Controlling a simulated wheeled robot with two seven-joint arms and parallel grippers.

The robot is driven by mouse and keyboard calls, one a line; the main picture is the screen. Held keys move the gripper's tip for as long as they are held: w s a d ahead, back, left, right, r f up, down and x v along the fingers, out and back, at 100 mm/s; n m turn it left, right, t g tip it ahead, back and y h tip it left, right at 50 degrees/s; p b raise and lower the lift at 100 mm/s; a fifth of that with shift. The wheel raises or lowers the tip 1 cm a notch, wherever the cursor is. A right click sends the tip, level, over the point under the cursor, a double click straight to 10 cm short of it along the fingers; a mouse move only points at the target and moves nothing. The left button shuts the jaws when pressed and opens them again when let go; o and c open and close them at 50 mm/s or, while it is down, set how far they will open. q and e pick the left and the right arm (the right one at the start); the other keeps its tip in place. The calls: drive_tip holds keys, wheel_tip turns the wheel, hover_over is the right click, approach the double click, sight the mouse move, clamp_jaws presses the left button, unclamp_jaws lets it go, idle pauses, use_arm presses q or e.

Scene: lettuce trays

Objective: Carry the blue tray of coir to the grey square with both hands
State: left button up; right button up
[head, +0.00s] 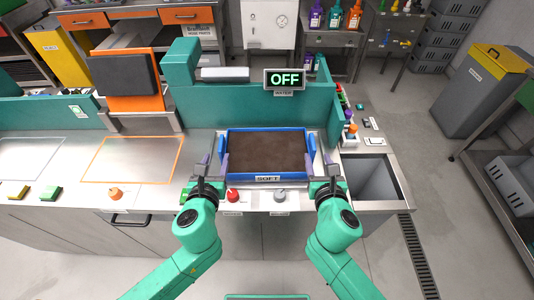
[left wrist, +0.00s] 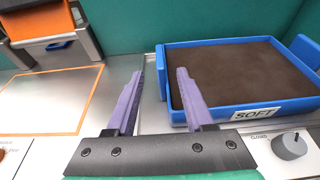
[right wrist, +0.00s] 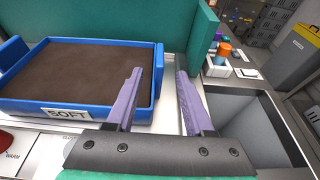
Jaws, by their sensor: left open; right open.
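The blue tray (head: 268,178) is full of brown coir (head: 267,152) and sits level in the teal-backed bay, a SOFT label on its front. My left gripper (head: 209,168) is open at its left side; in the left wrist view the blue side piece (left wrist: 161,72) shows between the fingertips. My right gripper (head: 322,168) is open at its right side, the other blue side piece (right wrist: 159,70) likewise between its fingertips. I cannot tell whether the fingers touch the tray. A pale-outlined grey square (head: 28,158) lies on the bench at far left.
An orange-outlined square (head: 132,159) lies between the tray and the grey square. A red knob (head: 233,196) and a grey knob (head: 280,194) stand before the tray. A sink (head: 374,180) opens at right. An OFF display (head: 284,79) is behind.

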sight(221, 142)
use_arm(q)
drive_tip(key=x, duration=0.8)
drive_tip(key=shift+w+f, duration=0.15)
drive_tip(key=shift+w, duration=0.2)
use_arm(e)
drive_tip(key=x, duration=0.8)
drive_tip(key=shift+w+f, duration=0.15)
drive_tip(key=shift+w, duration=0.2)
use_arm(q)
drive_tip(key=shift+s, duration=0.1)
use_arm(e)
drive_tip(key=shift+s, duration=0.1)
use_arm(q)
clamp_jaws()
use_arm(e)
clamp_jaws()
use_arm(q)
drive_tip(key=shift+d, duration=0.1)
use_arm(e)
drive_tip(key=shift+d, duration=0.1)
